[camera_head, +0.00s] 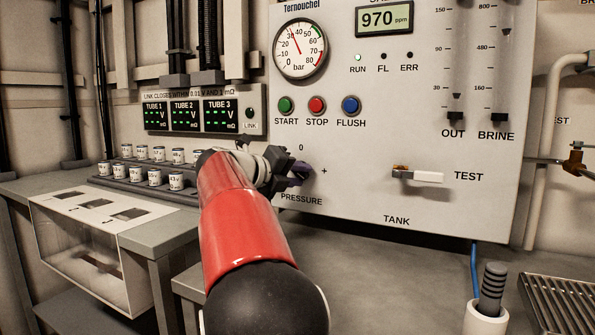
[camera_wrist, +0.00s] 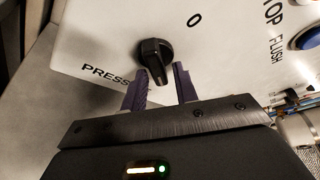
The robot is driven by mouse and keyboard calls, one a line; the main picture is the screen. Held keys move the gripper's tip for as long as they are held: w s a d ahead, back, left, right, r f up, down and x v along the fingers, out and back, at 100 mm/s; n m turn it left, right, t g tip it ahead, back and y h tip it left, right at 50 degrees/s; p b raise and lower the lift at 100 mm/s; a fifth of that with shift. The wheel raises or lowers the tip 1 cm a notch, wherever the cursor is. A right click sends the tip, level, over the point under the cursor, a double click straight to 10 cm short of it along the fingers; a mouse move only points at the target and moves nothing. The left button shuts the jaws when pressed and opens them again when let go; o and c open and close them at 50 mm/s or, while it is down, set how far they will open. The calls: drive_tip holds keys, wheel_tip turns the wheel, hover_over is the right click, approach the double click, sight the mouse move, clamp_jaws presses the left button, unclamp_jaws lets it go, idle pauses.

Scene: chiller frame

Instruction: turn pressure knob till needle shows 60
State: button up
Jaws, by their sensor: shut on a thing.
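The black pressure knob (camera_wrist: 153,52) sits on the white panel (camera_head: 420,120), between the "0" mark and the "PRESSURE" label in the wrist view. My gripper (camera_wrist: 160,72) has its two purple fingers on either side of the knob's handle and is shut on it. In the head view my gripper (camera_head: 301,172) is at the panel below the "0" mark and mostly covers the knob. The round bar gauge (camera_head: 300,62) is at the upper left of the panel. Its red needle points up and left, at about 30.
Start (camera_head: 286,105), stop (camera_head: 317,105) and flush (camera_head: 351,105) buttons sit above my gripper. A white test lever (camera_head: 428,177) sticks out to the right. A grey rack (camera_head: 183,193) with several small cells stands to the left. The counter below is mostly clear.

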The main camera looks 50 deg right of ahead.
drive_tip(key=m+t, duration=0.1)
drive_tip(key=m+y+p, duration=0.1)
drive_tip(key=m, duration=0.1)
drive_tip(key=shift+w+a+m+t, duration=0.1)
drive_tip(key=shift+w+m+t, duration=0.1)
drive_tip(key=shift+m+t, duration=0.15)
idle(0.6)
drive_tip(key=o, duration=0.6)
drive_tip(key=shift+o, duration=0.2)
drive_tip(key=v, duration=0.7)
drive_tip(key=shift+a+r, duration=0.25)
drive_tip(key=shift+a, duration=0.05)
